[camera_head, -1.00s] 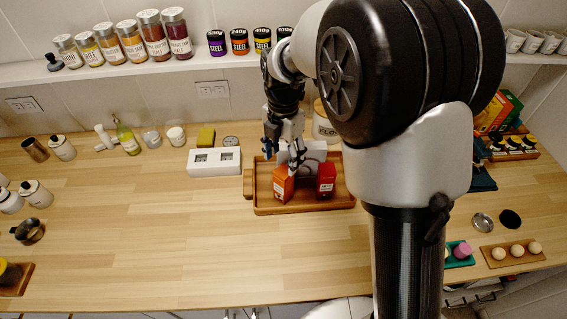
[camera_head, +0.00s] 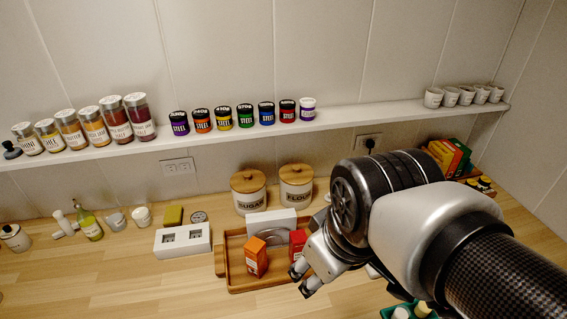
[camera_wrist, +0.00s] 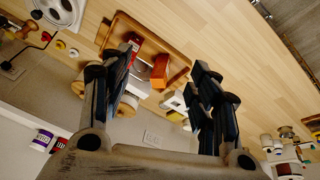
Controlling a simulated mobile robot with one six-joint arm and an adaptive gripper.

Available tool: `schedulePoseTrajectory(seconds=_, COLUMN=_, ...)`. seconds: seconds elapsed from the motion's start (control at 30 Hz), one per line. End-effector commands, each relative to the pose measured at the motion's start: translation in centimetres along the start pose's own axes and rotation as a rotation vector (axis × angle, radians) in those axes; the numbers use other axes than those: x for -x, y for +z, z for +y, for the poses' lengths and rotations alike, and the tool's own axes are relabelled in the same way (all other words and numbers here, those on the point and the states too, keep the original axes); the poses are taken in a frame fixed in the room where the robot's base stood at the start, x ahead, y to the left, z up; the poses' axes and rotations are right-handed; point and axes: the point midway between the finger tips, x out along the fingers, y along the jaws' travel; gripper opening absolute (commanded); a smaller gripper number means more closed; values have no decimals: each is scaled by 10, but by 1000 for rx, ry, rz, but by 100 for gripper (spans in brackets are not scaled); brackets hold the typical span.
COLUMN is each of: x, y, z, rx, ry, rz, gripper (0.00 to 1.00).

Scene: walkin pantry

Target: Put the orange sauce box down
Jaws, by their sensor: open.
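The orange sauce box (camera_head: 256,257) stands upright in the left part of a wooden tray (camera_head: 236,286), apart from my gripper. It also shows in the wrist view (camera_wrist: 160,70), in the gap between the spread fingers but beyond them. A red box (camera_head: 297,268) stands to its right in the tray, partly hidden by my gripper. My gripper (camera_head: 307,288) is open and empty, at the tray's right front in the head view. In the wrist view my gripper (camera_wrist: 168,62) shows both fingers wide apart.
A white block (camera_head: 271,222) stands in the tray behind the boxes. Sugar (camera_head: 249,202) and flour (camera_head: 296,190) canisters stand behind the tray. A white two-slot box (camera_head: 182,241) is left of it. A shelf (camera_head: 350,117) with jars runs above. Counter at front left is clear.

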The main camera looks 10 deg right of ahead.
Motion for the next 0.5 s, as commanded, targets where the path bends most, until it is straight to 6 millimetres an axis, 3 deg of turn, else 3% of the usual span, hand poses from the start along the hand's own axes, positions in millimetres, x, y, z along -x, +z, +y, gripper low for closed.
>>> schedulePoseTrajectory(seconds=0.1, x=5, y=27, z=-5, rx=-233, ry=20, rz=42, gripper=55)
schedulePoseTrajectory(seconds=0.2, x=5, y=39, z=-7, rx=-350, ry=25, rz=59, gripper=55)
schedulePoseTrajectory(seconds=0.5, x=5, y=43, z=-8, rx=-403, ry=26, rz=66, gripper=55)
